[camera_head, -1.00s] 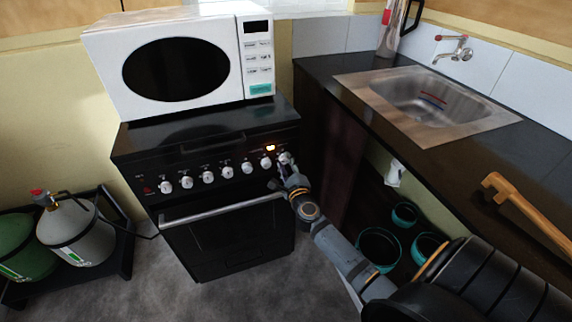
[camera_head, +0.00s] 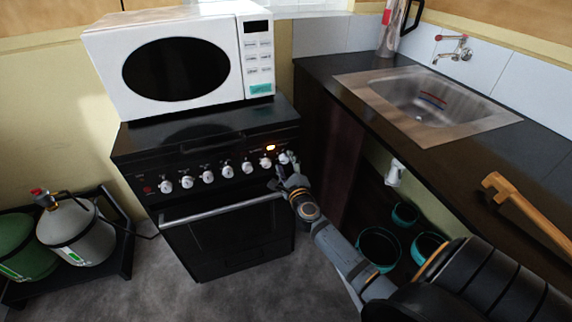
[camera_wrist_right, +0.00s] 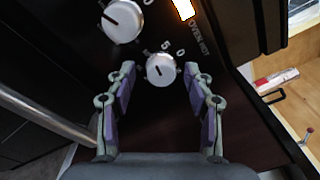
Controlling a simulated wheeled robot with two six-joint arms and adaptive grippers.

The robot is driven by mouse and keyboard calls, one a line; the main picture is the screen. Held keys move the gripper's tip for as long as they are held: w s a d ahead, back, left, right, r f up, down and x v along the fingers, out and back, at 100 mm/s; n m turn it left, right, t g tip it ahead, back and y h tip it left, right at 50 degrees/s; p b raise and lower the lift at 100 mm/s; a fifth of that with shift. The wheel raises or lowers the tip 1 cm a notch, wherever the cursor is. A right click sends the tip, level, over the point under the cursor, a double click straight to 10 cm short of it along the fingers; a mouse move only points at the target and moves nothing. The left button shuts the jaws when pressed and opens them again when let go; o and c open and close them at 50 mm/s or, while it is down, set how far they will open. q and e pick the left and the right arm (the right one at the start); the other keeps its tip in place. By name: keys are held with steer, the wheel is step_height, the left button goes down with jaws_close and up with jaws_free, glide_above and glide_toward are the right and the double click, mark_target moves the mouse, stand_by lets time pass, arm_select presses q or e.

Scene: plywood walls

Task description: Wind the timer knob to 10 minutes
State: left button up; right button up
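The timer knob (camera_wrist_right: 160,70) is a small white round knob on the black oven's front panel, with "5" and "0" printed above it in the right wrist view. It carries a small dark mark, too small to read exactly. In the head view it is the rightmost knob (camera_head: 284,158) of the row. My right gripper (camera_wrist_right: 159,68) is open, one finger on each side of the knob with gaps, seemingly not touching it. In the head view my right gripper (camera_head: 284,178) is just below and in front of the knob. My left gripper is not in view.
A larger white knob (camera_wrist_right: 122,22) and a lit orange lamp (camera_wrist_right: 184,8) are close by. The oven handle (camera_head: 222,208) runs below the panel. A microwave (camera_head: 178,65) stands on top. The sink counter (camera_head: 345,95) is to the right.

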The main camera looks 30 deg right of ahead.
steer(key=shift+s, duration=0.1)
steer(key=v, duration=1.2)
steer(key=shift+r, duration=0.1)
